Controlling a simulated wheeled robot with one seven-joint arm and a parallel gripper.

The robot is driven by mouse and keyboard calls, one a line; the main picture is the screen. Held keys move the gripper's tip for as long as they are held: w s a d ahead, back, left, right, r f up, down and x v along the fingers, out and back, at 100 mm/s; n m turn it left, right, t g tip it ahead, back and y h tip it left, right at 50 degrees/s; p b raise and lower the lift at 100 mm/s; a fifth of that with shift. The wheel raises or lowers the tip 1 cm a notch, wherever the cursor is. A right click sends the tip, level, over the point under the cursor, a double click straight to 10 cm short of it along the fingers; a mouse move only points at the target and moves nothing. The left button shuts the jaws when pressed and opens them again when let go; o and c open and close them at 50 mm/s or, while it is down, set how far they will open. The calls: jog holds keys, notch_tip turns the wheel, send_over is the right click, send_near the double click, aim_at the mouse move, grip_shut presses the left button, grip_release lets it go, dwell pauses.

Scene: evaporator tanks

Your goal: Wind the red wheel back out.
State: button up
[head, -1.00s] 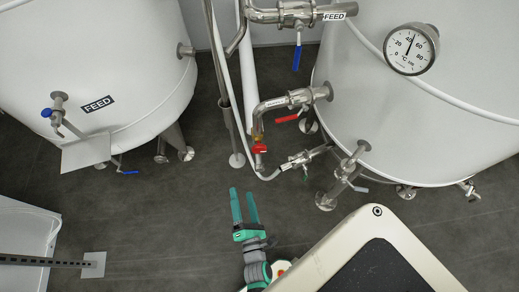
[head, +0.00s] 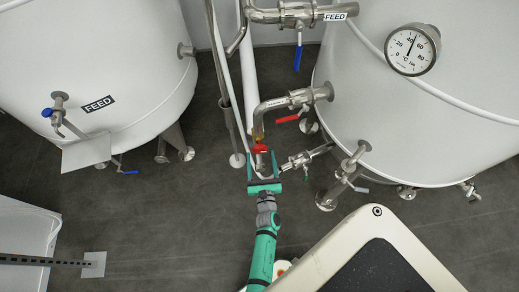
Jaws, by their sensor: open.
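The red wheel (head: 260,148) is a small handwheel on the pipe between the two tanks, below the steel elbow. My gripper (head: 263,164) is just below the wheel in the head view, with its green fingers spread apart. The fingertips reach up toward the wheel's lower side. I cannot tell whether they touch it or how far apart in depth they are. Nothing shows held between the fingers. Pipework below the wheel is partly hidden by the gripper.
A red lever (head: 287,119) and a steel valve (head: 298,160) lie close to the right of the wheel. A thin white hose (head: 233,92) runs down on the left. The right tank (head: 420,120) stands close by.

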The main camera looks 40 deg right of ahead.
aim_at(260, 152)
jog(key=shift+x, duration=2.2)
jog(key=c, duration=1)
